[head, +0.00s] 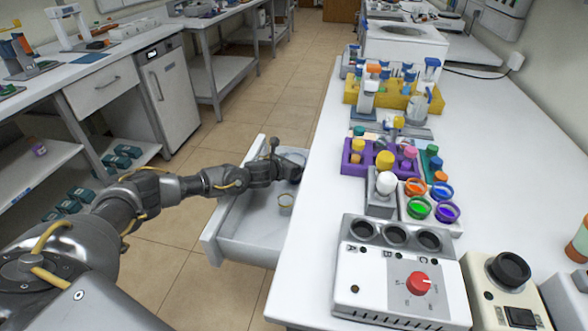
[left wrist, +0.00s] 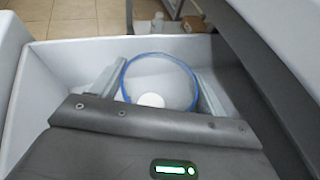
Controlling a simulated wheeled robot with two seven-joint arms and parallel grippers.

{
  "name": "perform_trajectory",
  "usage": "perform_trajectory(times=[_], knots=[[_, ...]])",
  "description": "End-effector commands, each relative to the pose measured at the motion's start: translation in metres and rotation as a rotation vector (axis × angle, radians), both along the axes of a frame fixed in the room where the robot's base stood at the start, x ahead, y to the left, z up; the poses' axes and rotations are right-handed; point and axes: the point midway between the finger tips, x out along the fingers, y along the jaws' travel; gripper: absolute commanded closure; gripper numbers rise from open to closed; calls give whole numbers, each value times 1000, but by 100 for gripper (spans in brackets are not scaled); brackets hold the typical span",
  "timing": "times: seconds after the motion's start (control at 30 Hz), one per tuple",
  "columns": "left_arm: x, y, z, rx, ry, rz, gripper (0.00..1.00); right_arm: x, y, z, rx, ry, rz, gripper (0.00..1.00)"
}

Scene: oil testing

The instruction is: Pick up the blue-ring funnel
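The blue-ring funnel (left wrist: 160,56) lies in the open white drawer (head: 225,240), seen from above in the left wrist view as a clear round mouth with a blue rim. My left gripper (head: 291,170) reaches down into the drawer. In the left wrist view, its two grey fingers (left wrist: 158,88) stand apart, one on each side of the funnel's rim. I cannot tell whether they touch it. In the head view the gripper and wrist largely hide the funnel. My right gripper is out of view.
The white bench (head: 500,150) edges the drawer on the right. It carries a purple rack (head: 355,170), a yellow rack (head: 390,97), several coloured jars and a device with a red knob (head: 418,283). Open floor (head: 170,225) lies left of the drawer.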

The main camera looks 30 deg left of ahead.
Motion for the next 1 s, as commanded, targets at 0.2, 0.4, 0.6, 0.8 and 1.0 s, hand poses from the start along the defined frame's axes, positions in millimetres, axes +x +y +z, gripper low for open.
perform_trajectory(times=[0.2, 0.4, 0.6, 0.8, 1.0], knots=[[0, 0, 0, 0, 0, 0, 51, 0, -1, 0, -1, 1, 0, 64], [0, 0, 1, 0, -1, 0, 52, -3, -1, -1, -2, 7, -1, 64], [0, 0, 13, -3, -3, 0, 52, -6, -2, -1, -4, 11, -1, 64], [-10, 3, 44, 1, -2, 0, 52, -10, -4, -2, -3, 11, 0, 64], [-49, 9, 90, 1, -3, -3, 52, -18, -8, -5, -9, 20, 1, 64]])
